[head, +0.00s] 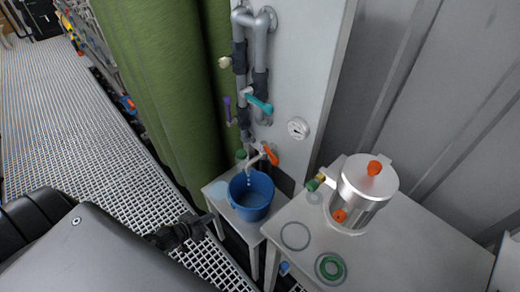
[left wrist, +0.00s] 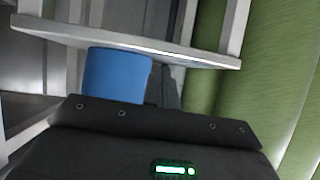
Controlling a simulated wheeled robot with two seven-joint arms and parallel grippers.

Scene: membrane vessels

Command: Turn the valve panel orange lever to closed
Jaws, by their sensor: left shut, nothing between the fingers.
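The orange lever (head: 270,154) is on the grey pipework of the white valve panel (head: 300,85), low down, just above a blue bucket (head: 251,194). Drops fall from a spout beside it into the bucket. My left gripper (head: 206,218) is shut and empty, left of the bucket and its small table, well apart from the lever. The left wrist view appears upside down; it shows the bucket (left wrist: 117,75) against the table edge (left wrist: 125,42), and the black gripper body hides the lower part. The lever is not visible there. My right gripper is not in view.
A teal lever (head: 259,103), a purple lever (head: 228,110) and a gauge (head: 298,128) are higher on the panel. A green curtain (head: 165,80) hangs to its left. A metal vessel (head: 365,185) and rings (head: 330,268) are on the right table (head: 420,245). Grated floor (head: 70,130) lies left.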

